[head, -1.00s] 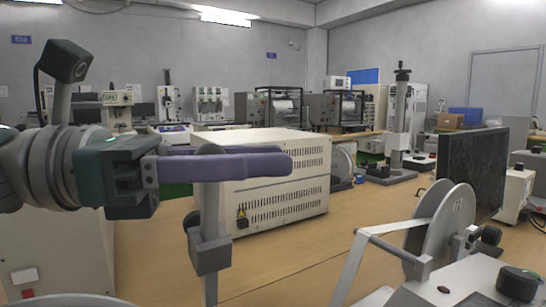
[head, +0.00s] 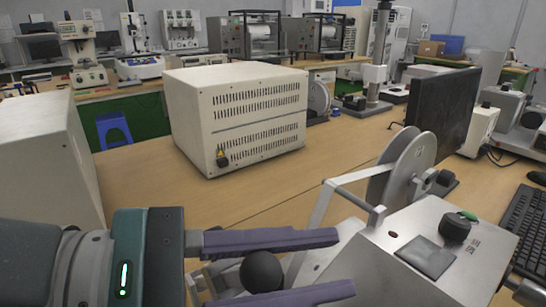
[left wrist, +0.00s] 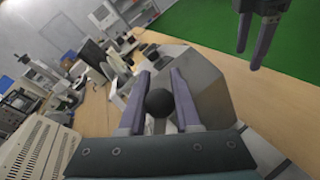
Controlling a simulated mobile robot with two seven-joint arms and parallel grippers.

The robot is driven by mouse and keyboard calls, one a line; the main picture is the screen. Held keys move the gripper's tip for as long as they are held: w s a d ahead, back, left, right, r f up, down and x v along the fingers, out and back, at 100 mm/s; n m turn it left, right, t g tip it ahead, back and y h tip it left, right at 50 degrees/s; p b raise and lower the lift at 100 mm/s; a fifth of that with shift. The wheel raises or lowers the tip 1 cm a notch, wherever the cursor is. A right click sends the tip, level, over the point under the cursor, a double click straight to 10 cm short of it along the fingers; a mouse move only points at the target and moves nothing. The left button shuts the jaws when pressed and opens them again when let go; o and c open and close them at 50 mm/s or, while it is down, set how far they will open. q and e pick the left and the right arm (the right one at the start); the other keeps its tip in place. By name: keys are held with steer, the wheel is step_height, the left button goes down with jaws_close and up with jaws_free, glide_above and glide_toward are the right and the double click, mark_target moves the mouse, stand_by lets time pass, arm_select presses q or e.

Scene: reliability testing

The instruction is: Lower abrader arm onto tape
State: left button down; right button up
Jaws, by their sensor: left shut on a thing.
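My left gripper (head: 346,262) is at the bottom of the head view, its two purple fingers on either side of a black ball knob (head: 261,271). It is shut on this knob, which also shows between the fingers in the left wrist view (left wrist: 159,103). Grey metal parts show around the knob, but the fingers hide most of the abrader arm. The grey abrader machine (head: 405,262) is to the right, with a round disc (head: 408,165) at its back. I cannot make out the tape. My right gripper (left wrist: 247,58) shows at the top right of the left wrist view, open and empty.
A cream vented box (head: 240,115) stands behind on the wooden table (head: 140,190). Another pale box (head: 45,155) is at the left. A dark monitor (head: 440,110) and a keyboard (head: 510,235) are at the right. The tabletop between the boxes and machine is clear.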

arm_select(q)
steer(key=shift+s+d+f+m+y, duration=0.15)
steer(key=shift+s+d+f+m, duration=0.1)
steer(key=shift+s+d+f, duration=0.25)
steer(key=shift+s+d+f+m+y, duration=0.15)
steer(key=shift+s+f+m, duration=0.2)
steer(key=shift+f, duration=0.3)
steer(key=c, duration=0.6)
jaws_free()
steer(key=shift+a, duration=0.1)
